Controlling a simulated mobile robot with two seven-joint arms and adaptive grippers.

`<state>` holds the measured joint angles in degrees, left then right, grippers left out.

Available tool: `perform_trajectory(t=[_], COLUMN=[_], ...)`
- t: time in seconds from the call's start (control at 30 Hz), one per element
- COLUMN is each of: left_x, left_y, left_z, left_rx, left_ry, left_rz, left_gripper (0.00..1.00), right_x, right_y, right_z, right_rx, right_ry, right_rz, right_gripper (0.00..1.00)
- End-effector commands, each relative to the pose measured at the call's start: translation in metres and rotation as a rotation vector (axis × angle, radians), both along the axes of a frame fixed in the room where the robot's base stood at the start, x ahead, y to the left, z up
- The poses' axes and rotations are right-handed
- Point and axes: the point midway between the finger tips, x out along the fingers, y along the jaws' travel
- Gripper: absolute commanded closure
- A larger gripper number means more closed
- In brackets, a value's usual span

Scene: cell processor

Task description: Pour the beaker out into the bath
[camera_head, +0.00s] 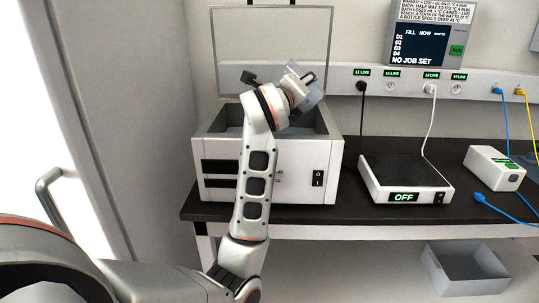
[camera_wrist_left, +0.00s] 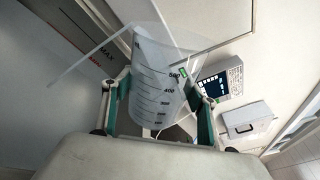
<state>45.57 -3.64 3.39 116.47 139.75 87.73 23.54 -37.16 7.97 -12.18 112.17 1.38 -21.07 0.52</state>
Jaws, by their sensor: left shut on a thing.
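The bath (camera_head: 290,160) is a white box on the dark bench with its lid (camera_head: 265,45) raised behind its open top. My left gripper (camera_head: 302,90) is above the bath opening and shut on a clear beaker (camera_head: 310,101), which looks tilted in the head view. In the left wrist view the beaker (camera_wrist_left: 160,75), with black graduations, sits between the two green-edged fingers of the left gripper (camera_wrist_left: 163,108). I cannot tell how much liquid it holds. My arm hides part of the bath front. My right gripper is not in view.
Right of the bath stand a flat device (camera_head: 405,172) reading OFF and a small white box (camera_head: 494,166). A wall screen (camera_head: 432,45) reads NO JOB SET. Cables hang from the socket rail. A grey bin (camera_head: 465,272) sits below the bench.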

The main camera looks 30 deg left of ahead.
Motion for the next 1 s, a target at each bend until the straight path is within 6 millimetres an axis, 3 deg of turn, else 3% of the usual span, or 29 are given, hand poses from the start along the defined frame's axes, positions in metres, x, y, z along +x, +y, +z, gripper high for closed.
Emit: perform_trajectory(t=[1.0], left_x=[0.000], left_y=[-0.001], left_z=[-0.002], left_rx=[-0.111], left_ry=[-0.043], left_rz=[-0.001], left_gripper=[0.81], right_x=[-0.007], right_y=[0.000], right_z=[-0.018], right_rx=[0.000], right_ry=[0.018], right_rz=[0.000], right_gripper=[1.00])
